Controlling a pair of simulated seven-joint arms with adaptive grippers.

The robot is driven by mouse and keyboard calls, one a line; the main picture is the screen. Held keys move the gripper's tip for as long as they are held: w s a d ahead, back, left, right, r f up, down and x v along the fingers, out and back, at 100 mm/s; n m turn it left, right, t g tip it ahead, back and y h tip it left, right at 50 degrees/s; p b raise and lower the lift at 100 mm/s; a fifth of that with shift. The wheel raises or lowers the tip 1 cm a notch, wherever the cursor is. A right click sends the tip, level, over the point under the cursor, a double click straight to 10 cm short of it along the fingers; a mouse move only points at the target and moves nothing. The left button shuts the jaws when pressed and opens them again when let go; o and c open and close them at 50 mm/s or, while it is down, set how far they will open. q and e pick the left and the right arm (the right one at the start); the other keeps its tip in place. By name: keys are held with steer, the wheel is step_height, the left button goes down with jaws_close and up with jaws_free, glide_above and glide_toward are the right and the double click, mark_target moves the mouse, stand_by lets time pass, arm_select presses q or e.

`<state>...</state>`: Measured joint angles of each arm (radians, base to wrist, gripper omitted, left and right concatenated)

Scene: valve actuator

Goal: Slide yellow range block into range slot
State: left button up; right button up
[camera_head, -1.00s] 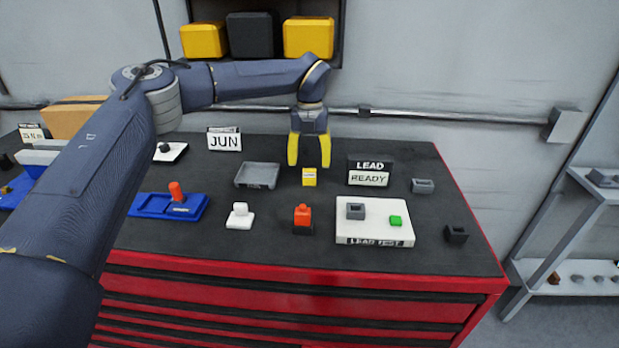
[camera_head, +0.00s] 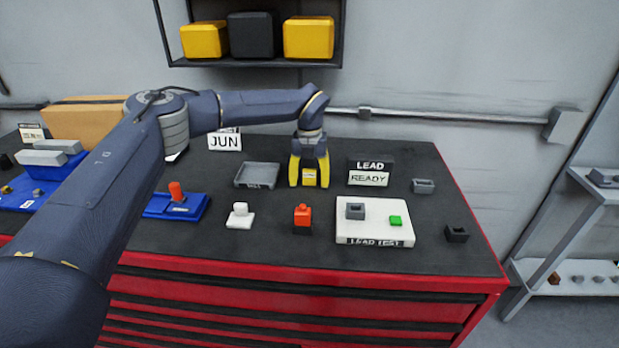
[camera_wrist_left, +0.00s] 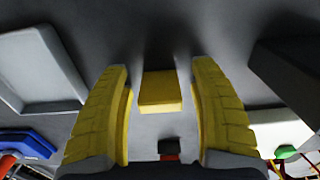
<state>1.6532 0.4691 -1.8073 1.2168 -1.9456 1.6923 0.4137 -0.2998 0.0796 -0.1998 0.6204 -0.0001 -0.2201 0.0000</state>
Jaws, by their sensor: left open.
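The small yellow block (camera_head: 309,177) stands on the dark bench top, between the open yellow fingers of my left gripper (camera_head: 309,180). In the left wrist view the block (camera_wrist_left: 160,90) sits between the two fingers (camera_wrist_left: 163,105), with a gap on each side. A blue fixture (camera_head: 177,206) with recesses and an orange peg lies at the left, partly hidden by my arm. I cannot tell which recess is the range slot. My right gripper is not in view.
A grey tray (camera_head: 257,175) lies left of my gripper, and the LEAD READY sign (camera_head: 369,172) stands to its right. In front are a white knob piece (camera_head: 240,216), an orange-topped piece (camera_head: 303,216) and the white LEAD TEST board (camera_head: 377,232).

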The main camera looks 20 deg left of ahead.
arm_select(q)
jaws_close()
stand_by(0.4)
stand_by(0.4)
